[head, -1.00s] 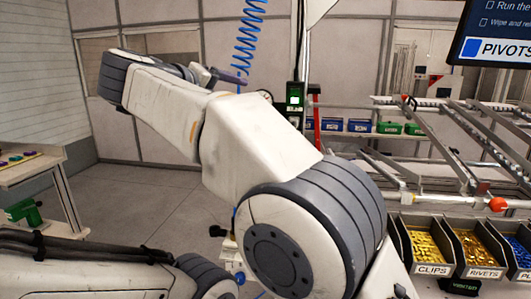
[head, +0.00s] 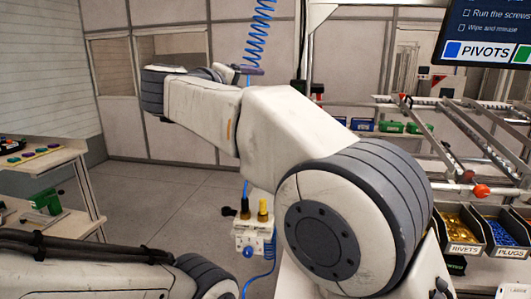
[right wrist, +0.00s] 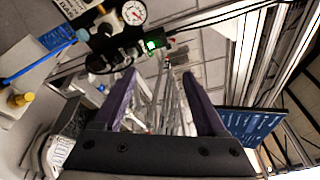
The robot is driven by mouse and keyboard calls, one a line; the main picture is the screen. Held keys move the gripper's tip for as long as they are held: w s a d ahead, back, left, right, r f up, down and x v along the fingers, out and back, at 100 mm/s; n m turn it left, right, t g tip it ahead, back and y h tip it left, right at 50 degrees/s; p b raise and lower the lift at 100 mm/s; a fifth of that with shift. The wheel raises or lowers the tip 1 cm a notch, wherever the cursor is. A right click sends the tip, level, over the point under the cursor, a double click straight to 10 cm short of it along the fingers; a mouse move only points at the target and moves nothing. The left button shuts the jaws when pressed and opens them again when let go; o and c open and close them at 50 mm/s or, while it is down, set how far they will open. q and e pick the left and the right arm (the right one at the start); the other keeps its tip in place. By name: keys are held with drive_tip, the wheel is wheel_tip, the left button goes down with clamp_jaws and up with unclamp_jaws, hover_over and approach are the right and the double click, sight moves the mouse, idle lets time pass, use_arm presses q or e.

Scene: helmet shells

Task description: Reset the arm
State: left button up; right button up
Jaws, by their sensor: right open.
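My right arm (head: 285,130) fills the middle of the head view, bent, with its forearm reaching to the upper left. Part of a purple finger of my right gripper (head: 248,70) shows past the wrist, in front of the far wall. In the right wrist view my right gripper (right wrist: 156,80) has its two purple fingers spread apart, with nothing held between them. My left arm (head: 90,270) crosses the lower left of the head view. Its gripper is not in view.
A side table (head: 50,160) stands at the left with a green tool (head: 46,201). Labelled bins of rivets (head: 458,233) and plugs (head: 505,235) stand at the right, below a rail frame (head: 470,150). A blue coiled hose (head: 262,30) hangs behind. Floor (head: 160,200) at the left is clear.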

drive_tip(key=w+d+f+n+t+y, duration=0.2)
drive_tip(key=w+d+n+t+y, duration=0.15)
drive_tip(key=w+n, duration=0.4)
wheel_tip(320, 180, down, 9)
drive_tip(key=d+n+g+y, duration=0.1)
drive_tip(key=d+n+y, duration=0.25)
drive_tip(key=n, duration=0.65)
drive_tip(key=s+d+f+n+g+y, duration=0.1)
drive_tip(key=s+d+f+n+g, duration=0.2)
drive_tip(key=s+f, duration=0.35)
drive_tip(key=s+d+f+n+g+y, duration=0.1)
drive_tip(key=s+d+f+n+g, duration=0.25)
drive_tip(key=f, duration=0.65)
drive_tip(key=s+d+f+n+g, duration=0.25)
drive_tip(key=s+f, duration=0.25)
drive_tip(key=f, duration=0.3)
drive_tip(key=s+d+f+n+g+h, duration=0.1)
drive_tip(key=s+d+f+g, duration=0.2)
drive_tip(key=s+f, duration=0.35)
drive_tip(key=s+d+f+n+g, duration=0.1)
drive_tip(key=s+d+f+g, duration=0.25)
drive_tip(key=s, duration=0.65)
drive_tip(key=s+a+f+n+g+y+b, duration=0.1)
drive_tip(key=s+a+f+n+g+b, duration=0.1)
drive_tip(key=s+a+n+b, duration=0.5)
drive_tip(key=s+a+f+b, duration=0.1)
drive_tip(key=s+a+b, duration=0.2)
drive_tip(key=s+a, duration=0.3)
drive_tip(key=shift+s+a, duration=0.35)
drive_tip(key=shift+a, duration=0.2)
